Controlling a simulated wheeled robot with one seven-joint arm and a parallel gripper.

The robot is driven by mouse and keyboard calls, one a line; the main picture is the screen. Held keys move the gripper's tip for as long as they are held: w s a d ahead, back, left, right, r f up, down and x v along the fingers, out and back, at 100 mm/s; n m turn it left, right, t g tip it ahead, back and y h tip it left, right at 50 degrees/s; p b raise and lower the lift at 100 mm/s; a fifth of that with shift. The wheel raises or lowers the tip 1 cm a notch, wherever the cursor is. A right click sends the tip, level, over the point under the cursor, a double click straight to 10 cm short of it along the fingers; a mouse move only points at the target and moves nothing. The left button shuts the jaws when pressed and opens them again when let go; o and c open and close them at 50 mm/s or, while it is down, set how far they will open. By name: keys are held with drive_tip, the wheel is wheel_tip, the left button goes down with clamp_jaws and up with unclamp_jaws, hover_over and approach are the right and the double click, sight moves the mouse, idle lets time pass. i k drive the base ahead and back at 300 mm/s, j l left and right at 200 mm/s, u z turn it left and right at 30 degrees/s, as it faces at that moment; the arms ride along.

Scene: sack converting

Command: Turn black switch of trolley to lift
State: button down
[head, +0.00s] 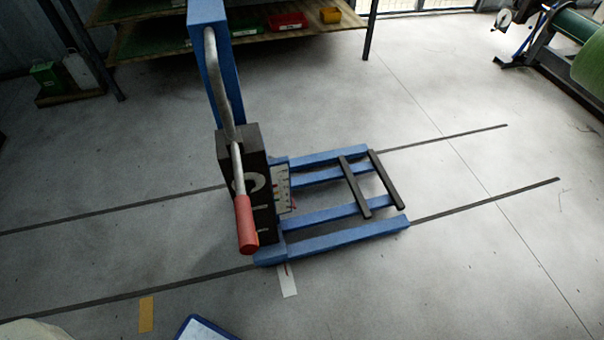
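The trolley stands on the floor at the middle of the head view, with a blue mast (207,15) and blue forks (345,236) lying low and reaching right. A black box (232,148) is fixed at the mast's foot. A pale ring mark with a dark middle (251,183) shows on the box, partly behind a grey lever with a red grip (245,224). I cannot make out the black switch for sure, nor its setting. My gripper is not in view.
Two dark bars (384,178) lie across the forks. Dark floor strips (455,137) run past the trolley. A shelf with red (287,21) and yellow bins (330,15) stands behind. A green roller machine (585,45) is at upper right. A blue-edged flat object (203,329) lies at the bottom. The right floor is clear.

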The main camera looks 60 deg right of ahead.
sight(250, 184)
drive_tip(key=z, duration=1.85)
drive_tip(key=k+l+z, duration=0.1)
drive_tip(key=k, duration=0.3)
drive_tip(key=k+l+z, duration=0.1)
drive_tip(key=k+l, duration=0.15)
drive_tip(key=k, duration=0.15)
drive_tip(key=k+l+z, duration=0.1)
drive_tip(key=k+l, duration=0.15)
drive_tip(key=k, duration=0.15)
drive_tip(key=k+l+u, duration=0.1)
drive_tip(key=u, duration=0.2)
drive_tip(key=l+u, duration=0.25)
drive_tip(key=u, duration=0.15)
drive_tip(key=l+u, duration=0.45)
drive_tip(key=u, duration=0.3)
